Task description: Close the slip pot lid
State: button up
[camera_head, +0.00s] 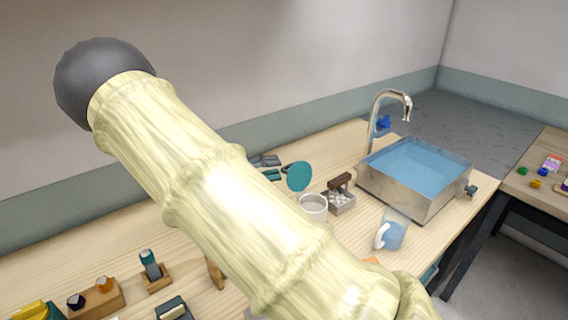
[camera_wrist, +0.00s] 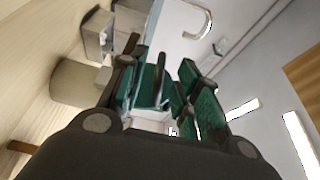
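The slip pot (camera_head: 312,207) is a pale, round pot on the wooden bench in the head view. Its teal disc lid (camera_head: 298,176) stands raised and tilted at the back of the pot, so the mouth is uncovered. In the wrist view the pot (camera_wrist: 78,83) lies left of my fingers. My gripper (camera_wrist: 172,90) has green-padded fingers with a gap between them, beside the pot. Dark and green parts just left of the lid in the head view look like my fingers; my arm hides most of the wrist.
A holder with a brown handle (camera_head: 341,187) stands close right of the pot. Farther right are a clear jug (camera_head: 392,234) and a water-filled basin (camera_head: 413,168) with a tap (camera_head: 374,112). Wooden stands with small tools (camera_head: 154,272) occupy the bench's left front.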

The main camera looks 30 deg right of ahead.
aim_at(287, 166)
jog(key=shift+p+x, duration=0.45)
jog(key=shift+x, duration=1.7)
jog(key=shift+s+a+r, duration=0.1)
jog(key=shift+s+r, duration=0.05)
jog(key=shift+s, duration=0.05)
grip_shut()
